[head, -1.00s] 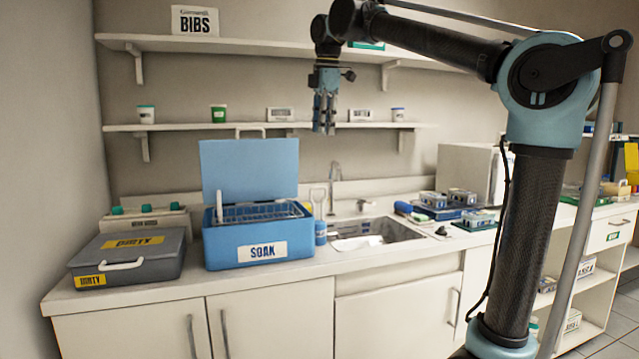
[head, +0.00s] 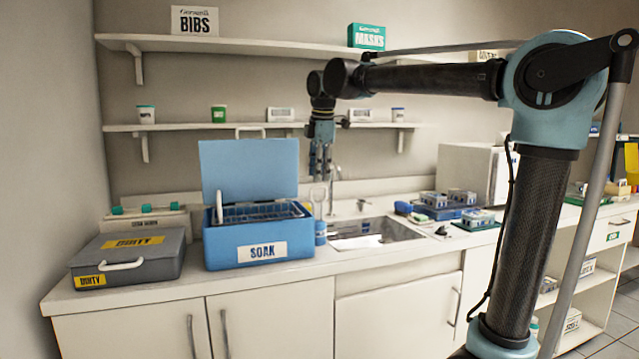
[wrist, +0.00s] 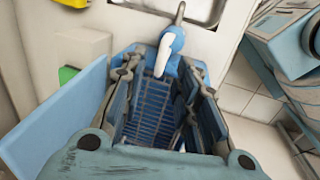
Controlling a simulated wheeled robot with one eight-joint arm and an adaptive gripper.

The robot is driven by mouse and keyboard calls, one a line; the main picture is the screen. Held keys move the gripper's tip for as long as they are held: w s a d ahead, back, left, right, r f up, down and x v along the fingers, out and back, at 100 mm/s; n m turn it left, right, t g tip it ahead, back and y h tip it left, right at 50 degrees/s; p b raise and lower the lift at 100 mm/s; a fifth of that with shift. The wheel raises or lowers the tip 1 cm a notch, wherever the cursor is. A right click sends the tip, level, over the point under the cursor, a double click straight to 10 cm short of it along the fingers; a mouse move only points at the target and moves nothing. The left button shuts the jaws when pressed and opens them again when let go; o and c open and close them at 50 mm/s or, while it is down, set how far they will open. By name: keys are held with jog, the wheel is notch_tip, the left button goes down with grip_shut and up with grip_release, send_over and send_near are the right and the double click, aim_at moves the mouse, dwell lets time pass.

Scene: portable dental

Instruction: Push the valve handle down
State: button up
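In the wrist view a white lever-like piece (wrist: 163,55) sits on a rounded blue body (wrist: 176,37) at the sink side of the blue tub; it may be the valve handle, but I cannot tell for sure. In the head view a blue cylinder (head: 320,232) stands beside the right end of the SOAK tub (head: 225,246). My gripper (head: 321,178) hangs fingers down above the tub's right end, empty and clear of it. In the wrist view its fingers (wrist: 163,80) are apart, with the tub's basket (wrist: 155,112) seen between them.
The tub's blue lid (head: 248,168) stands open at the back. A sink (head: 405,233) with a tap (head: 333,175) lies to the right. A grey DIRTY case (head: 130,262) is at the left. The lower shelf (head: 260,127) runs behind my gripper.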

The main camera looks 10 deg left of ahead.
jog(key=shift+w+a+f, duration=0.1)
jog(key=shift+w+f, duration=0.05)
jog(key=shift+f, duration=0.7)
jog(key=shift+w+a+f, duration=0.1)
jog(key=shift+f, duration=0.75)
jog(key=shift+c, duration=0.3)
